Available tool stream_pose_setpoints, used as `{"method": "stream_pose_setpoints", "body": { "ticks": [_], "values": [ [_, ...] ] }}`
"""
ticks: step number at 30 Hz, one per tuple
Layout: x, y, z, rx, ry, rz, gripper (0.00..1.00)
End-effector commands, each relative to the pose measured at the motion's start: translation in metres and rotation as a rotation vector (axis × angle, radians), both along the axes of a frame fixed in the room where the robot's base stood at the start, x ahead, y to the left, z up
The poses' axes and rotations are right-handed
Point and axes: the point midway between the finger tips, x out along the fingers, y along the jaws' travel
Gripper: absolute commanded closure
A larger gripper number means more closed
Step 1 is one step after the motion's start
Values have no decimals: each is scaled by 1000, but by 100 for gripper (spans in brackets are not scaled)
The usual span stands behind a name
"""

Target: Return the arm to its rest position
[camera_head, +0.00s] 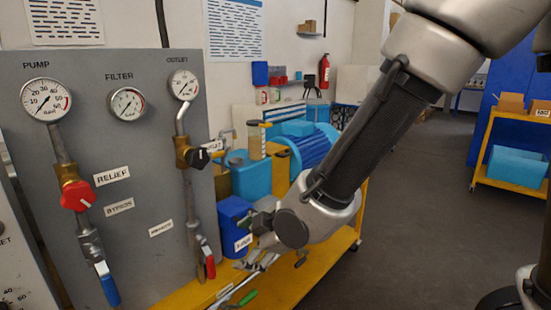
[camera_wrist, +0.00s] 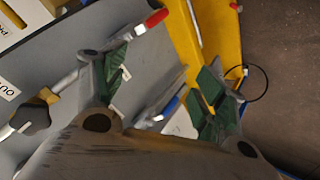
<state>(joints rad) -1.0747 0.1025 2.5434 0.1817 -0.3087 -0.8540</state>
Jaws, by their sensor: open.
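My arm (camera_head: 375,120) reaches down from the upper right, its wrist low in front of the yellow cart (camera_head: 300,285). My gripper (camera_head: 252,240) points left toward the grey panel (camera_head: 140,150). The fingers, partly hidden by the wrist, are near the panel's lower right edge. In the wrist view, my gripper (camera_wrist: 165,85) is open, its green-padded fingers wide apart with nothing held between them. A red handle (camera_wrist: 157,17) and a blue handle (camera_wrist: 172,107) show beyond the fingers. I cannot tell whether the gripper touches anything.
The panel carries gauges, a red relief knob (camera_head: 78,196), a black knob (camera_head: 198,158) and a blue-handled valve (camera_head: 108,285). A blue bin (camera_head: 233,215) and blue motor (camera_head: 312,148) are close behind my wrist. Open floor (camera_head: 420,220) lies right, before a yellow trolley (camera_head: 510,185).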

Motion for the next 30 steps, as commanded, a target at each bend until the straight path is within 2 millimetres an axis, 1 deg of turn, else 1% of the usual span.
{"method": "stream_pose_setpoints", "body": {
  "ticks": [1, 2, 3, 5, 6, 8, 9, 11, 12, 15, 18, 21, 25, 30],
  "values": [
    [-1, -25, -1, -31, 118, -93, 29],
    [-3, -44, -1, -55, 194, -160, 29],
    [-5, -70, 0, -86, 290, -258, 29],
    [-8, -115, 7, -127, 418, -424, 29],
    [-11, -148, 15, -149, 495, -546, 29],
    [-18, -197, 30, -170, 590, -730, 29],
    [-25, -229, 41, -175, 640, -848, 29],
    [-37, -275, 59, -167, 697, -1020, 29],
    [-47, -303, 70, -151, 721, -1122, 29],
    [-67, -358, 96, -78, 728, -1306, 29],
    [-74, -392, 117, 46, 673, -1424, 29],
    [-82, -414, 131, 135, 630, -1510, 29],
    [-88, -428, 136, 183, 608, -1573, 29],
    [-89, -432, 136, 187, 609, -1588, 29]
  ]
}}
